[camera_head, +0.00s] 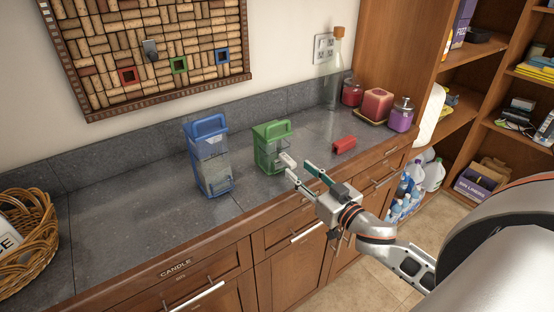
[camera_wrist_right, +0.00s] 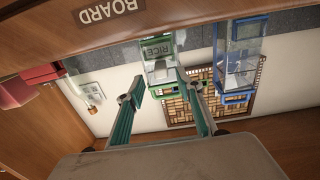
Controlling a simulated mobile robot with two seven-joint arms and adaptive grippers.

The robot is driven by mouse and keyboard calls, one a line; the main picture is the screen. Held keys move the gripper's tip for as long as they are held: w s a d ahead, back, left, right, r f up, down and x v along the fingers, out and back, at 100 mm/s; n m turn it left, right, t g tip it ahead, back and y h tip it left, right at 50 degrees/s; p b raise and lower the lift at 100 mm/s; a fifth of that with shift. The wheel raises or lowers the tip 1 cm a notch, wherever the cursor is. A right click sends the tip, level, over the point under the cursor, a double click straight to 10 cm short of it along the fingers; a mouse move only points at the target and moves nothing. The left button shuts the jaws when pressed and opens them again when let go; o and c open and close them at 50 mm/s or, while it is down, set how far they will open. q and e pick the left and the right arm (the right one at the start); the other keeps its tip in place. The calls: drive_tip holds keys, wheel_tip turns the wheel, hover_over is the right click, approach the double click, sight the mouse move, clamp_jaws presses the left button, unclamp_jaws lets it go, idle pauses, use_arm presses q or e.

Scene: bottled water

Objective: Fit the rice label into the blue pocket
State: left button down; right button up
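My left gripper is out of view.
A basket (camera_head: 42,254) at the far left holds a white card reading CE. A red object (camera_head: 344,145) lies right of the green container. Candles (camera_head: 377,104) and a glass bottle (camera_head: 334,77) stand behind. A cork board (camera_head: 165,45) hangs above.

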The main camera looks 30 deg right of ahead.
sight(294, 166)
drive_tip(key=shift+w+a+r+p, duration=0.15)
drive_tip(key=shift+w+p, duration=0.1)
drive_tip(key=shift+w, duration=1.35)
drive_tip(key=shift+w+a+p, duration=0.1)
drive_tip(key=shift+w+p, duration=0.15)
drive_tip(key=shift+w, duration=1.35)
drive_tip(key=c, duration=1)
